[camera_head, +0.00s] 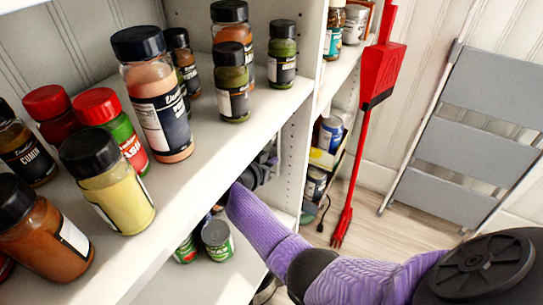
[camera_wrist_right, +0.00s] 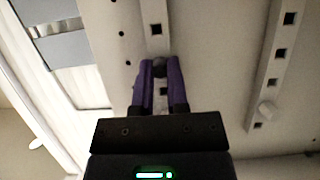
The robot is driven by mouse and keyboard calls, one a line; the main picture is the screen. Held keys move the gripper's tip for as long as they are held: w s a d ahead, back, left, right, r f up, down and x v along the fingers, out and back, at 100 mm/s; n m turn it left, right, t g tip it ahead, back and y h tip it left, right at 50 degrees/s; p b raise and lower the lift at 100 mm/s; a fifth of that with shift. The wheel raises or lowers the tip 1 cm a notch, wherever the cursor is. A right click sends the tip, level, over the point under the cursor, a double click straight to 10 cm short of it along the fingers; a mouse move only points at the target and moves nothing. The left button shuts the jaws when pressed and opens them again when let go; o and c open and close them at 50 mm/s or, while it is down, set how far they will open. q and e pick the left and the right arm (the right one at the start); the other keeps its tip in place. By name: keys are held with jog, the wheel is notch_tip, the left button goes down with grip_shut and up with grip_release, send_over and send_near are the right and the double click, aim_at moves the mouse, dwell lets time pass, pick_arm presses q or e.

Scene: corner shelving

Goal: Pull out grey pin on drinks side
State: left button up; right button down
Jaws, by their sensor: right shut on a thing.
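In the right wrist view, the two purple fingers of my right gripper (camera_wrist_right: 160,80) are closed together on a small dark grey pin (camera_wrist_right: 160,67). The pin is at a pale upright strip with square holes (camera_wrist_right: 156,28). I cannot tell how deep it sits in its hole. In the head view, my right gripper (camera_head: 262,170) is under the spice shelf, beside the white upright panel. Its fingertips and the pin are mostly hidden there. My left gripper is in neither view.
Several spice jars (camera_head: 160,110) stand on the white shelf (camera_head: 205,140) above my right gripper. Green cans (camera_head: 217,240) stand below. Cans (camera_head: 330,135) sit on the side shelves. A red tool (camera_head: 365,120) and a grey folding ladder (camera_head: 465,140) are at the right.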

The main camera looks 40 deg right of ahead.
jog(key=shift+a, duration=0.1)
dwell(0.8)
jog(key=shift+s+a+p, duration=0.4)
jog(key=shift+a+p, duration=0.1)
jog(key=shift+a, duration=0.4)
jog(key=shift+s+a+p, duration=0.35)
jog(key=shift+a+p, duration=0.15)
jog(key=shift+a, duration=0.35)
jog(key=shift+s+a+p, duration=0.4)
jog(key=shift+a+p, duration=0.1)
jog(key=shift+a, duration=0.4)
